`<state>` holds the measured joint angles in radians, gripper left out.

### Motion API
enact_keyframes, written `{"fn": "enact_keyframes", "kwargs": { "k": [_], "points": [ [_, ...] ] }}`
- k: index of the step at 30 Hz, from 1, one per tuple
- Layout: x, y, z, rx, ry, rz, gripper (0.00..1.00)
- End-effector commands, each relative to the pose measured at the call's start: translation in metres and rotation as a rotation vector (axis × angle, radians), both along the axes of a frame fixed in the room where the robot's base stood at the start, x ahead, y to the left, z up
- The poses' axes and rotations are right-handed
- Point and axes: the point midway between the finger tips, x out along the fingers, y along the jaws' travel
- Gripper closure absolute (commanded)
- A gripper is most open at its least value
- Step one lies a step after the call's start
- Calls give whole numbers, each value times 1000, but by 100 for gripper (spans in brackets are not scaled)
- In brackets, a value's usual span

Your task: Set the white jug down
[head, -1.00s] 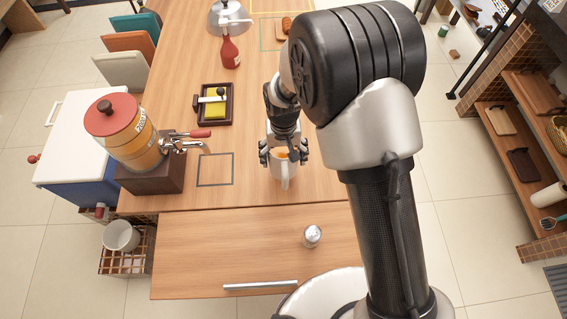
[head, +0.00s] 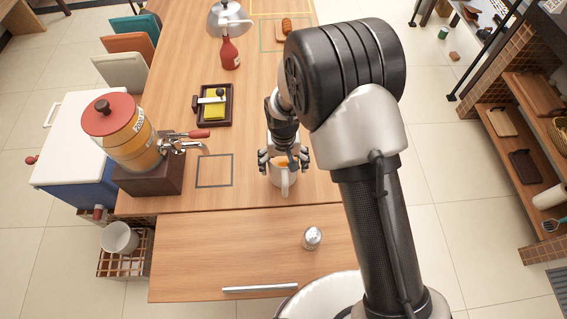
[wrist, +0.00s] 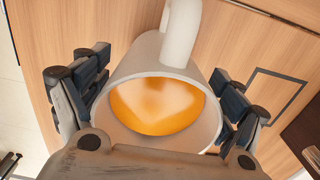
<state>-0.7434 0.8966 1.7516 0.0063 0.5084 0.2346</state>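The white jug (head: 283,180), upright with orange liquid inside, is near the front edge of the wooden table. It also shows large in the wrist view (wrist: 208,125), its handle toward the top of the picture. My gripper (head: 284,160) is around the jug, one finger on each side. The fingers look slightly spread and open, close beside the jug walls. In the wrist view my gripper (wrist: 160,100) has its pads beside the rim; any light contact is hard to make out. The jug's base is hidden in the wrist view.
A dark square outline (head: 214,170) is marked left of the jug, near the juice dispenser (head: 132,140) with its tap. A tray with a yellow block (head: 214,110) lies behind. A silver shaker (head: 312,238) stands on the lower front surface. Table around the jug is clear.

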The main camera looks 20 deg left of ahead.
Motion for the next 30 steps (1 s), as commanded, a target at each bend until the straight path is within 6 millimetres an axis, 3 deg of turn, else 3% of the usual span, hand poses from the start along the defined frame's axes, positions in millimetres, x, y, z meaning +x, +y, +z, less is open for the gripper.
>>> {"fn": "enact_keyframes", "kwargs": {
  "k": [3, 17, 20, 30],
  "points": [
    [0, 0, 0, 0, 0, 0, 1],
    [0, 0, 5, 0, 0, 0, 1],
    [1, 1, 17, 2, -2, 0, 1],
    [2, 1, 90, 3, -3, 0, 1]
  ]
}}
